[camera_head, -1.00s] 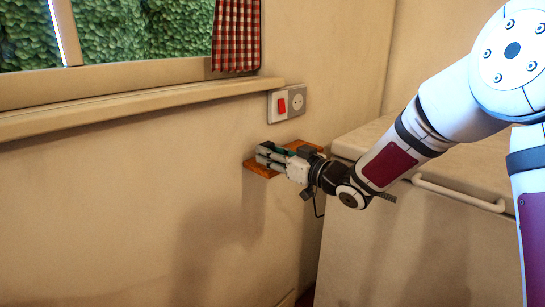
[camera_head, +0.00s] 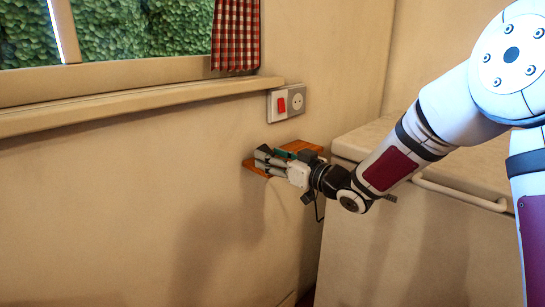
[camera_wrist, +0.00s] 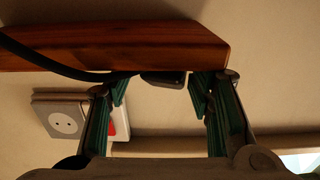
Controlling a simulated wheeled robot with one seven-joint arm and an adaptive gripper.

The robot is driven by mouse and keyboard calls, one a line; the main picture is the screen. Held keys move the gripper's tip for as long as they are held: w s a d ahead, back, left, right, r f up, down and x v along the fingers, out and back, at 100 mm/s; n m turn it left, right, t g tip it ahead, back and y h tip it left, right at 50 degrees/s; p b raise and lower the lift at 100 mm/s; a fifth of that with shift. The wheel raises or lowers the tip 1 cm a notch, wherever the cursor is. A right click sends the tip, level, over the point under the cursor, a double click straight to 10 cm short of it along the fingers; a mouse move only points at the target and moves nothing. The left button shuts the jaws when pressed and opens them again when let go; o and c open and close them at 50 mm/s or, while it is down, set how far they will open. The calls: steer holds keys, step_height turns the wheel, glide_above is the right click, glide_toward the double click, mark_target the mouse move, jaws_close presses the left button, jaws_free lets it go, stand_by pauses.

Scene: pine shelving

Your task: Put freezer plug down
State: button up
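The freezer plug (camera_wrist: 164,78) is a small dark block with a black cable (camera_wrist: 45,62). In the wrist view it rests against the small wooden shelf (camera_wrist: 120,45), between my fingertips. My gripper (camera_wrist: 160,92) has its green-padded fingers spread, with a gap beside the plug on the left and very little on the right. In the head view my gripper (camera_head: 270,160) is at the shelf (camera_head: 252,164) on the wall. The plug's outline is hard to make out there.
A wall plate with a red switch and an empty socket (camera_head: 297,102) is above the shelf. The white freezer (camera_head: 400,225) with a handle (camera_head: 458,194) stands to the right. A window sill (camera_head: 130,104) runs along the left. The wall below the sill is clear.

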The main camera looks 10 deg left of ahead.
steer(key=shift+s+a+f, duration=0.15)
steer(key=shift+r+p, duration=0.35)
steer(key=shift+r, duration=0.1)
steer(key=p+v, duration=0.2)
steer(key=v, duration=1)
steer(key=shift+r, duration=0.35)
